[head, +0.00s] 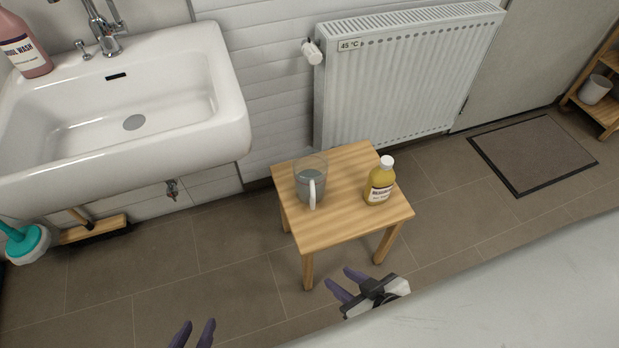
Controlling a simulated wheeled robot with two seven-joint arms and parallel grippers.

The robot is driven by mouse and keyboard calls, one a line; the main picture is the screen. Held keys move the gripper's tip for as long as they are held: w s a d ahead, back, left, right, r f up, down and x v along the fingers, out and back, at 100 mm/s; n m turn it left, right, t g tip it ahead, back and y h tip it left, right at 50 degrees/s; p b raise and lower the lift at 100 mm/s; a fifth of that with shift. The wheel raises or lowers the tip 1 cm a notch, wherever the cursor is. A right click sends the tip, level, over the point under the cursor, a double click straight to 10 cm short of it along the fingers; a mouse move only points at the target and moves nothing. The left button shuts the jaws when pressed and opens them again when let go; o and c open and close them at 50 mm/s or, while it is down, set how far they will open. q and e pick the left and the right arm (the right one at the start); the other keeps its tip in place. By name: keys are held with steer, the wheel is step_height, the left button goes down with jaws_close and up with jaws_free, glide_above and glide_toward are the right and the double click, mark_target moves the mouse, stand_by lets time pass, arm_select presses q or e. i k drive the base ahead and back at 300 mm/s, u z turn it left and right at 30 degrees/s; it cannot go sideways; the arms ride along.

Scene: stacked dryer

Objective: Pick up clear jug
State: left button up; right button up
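The clear jug (310,181) stands upright on a small wooden stool (345,222). It has a white handle facing me and looks partly filled with something greyish. A yellow bottle (380,186) with a white cap stands to its right on the same stool. My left gripper (194,334) shows only its purple fingertips at the bottom edge; they are apart with nothing between them. My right gripper (343,281) is in front of the stool, its purple fingers apart and empty. Neither gripper touches the jug.
A white sink (190,150) is at the left, with a pink bottle (24,46) on it. A white radiator (400,85) stands behind the stool. A pale surface (520,290) fills the lower right. A brush (95,230) lies under the sink.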

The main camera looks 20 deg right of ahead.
mark_target(311, 166)
steer(key=z, duration=1.85)
steer(key=k, duration=0.8)
steer(key=u, duration=1.25)
steer(key=i, duration=1)
steer(key=z, duration=0.05)
